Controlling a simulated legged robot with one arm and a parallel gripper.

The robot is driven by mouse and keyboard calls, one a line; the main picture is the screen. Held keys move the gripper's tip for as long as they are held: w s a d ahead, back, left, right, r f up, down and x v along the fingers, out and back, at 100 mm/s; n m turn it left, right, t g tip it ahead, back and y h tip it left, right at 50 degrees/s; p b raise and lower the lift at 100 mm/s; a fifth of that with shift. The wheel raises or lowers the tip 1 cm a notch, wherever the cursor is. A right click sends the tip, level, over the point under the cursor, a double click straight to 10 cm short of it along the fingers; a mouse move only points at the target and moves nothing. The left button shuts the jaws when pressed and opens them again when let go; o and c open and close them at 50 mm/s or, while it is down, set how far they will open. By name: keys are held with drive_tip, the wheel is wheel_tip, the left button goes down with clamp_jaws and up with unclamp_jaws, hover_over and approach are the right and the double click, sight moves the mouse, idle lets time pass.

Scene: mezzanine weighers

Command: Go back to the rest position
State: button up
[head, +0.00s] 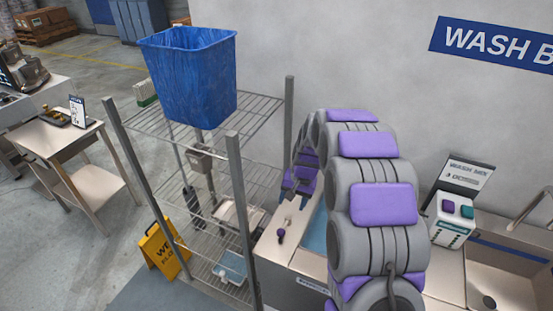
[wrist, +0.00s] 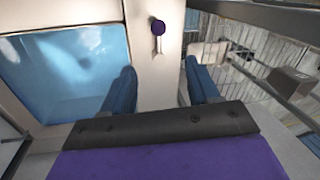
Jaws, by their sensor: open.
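My gripper (wrist: 163,88) is open, with its two blue fingers apart and nothing between them in the wrist view. In the head view my gripper (head: 292,190) hangs at the end of my curled grey and purple arm, above the counter's left end and close to the wire rack. A small purple-knobbed lever (head: 281,235) is on the counter beside the sink. It also shows in the wrist view (wrist: 158,27), beyond the fingertips and apart from them. The sink basin (wrist: 65,75) holds blue liquid. My arm hides part of the sink in the head view.
A wire rack (head: 260,103) with a blue bin (head: 190,75) on top stands left of the sink. A yellow wet-floor sign (head: 163,250) stands at its foot. A white dispenser-like box (head: 452,220) stands right of my arm. Open floor lies to the left.

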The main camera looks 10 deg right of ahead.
drive_tip(key=s+a+r+n+b, duration=0.25)
drive_tip(key=s+r, duration=0.35)
drive_tip(key=s, duration=0.5)
drive_tip(key=s+n+g+h+b, duration=0.2)
drive_tip(key=s+b, duration=0.3)
drive_tip(key=s, duration=2.5)
drive_tip(key=shift+a+r+n+g, duration=0.35)
drive_tip(key=shift+a+g, duration=0.05)
drive_tip(key=shift+a, duration=0.05)
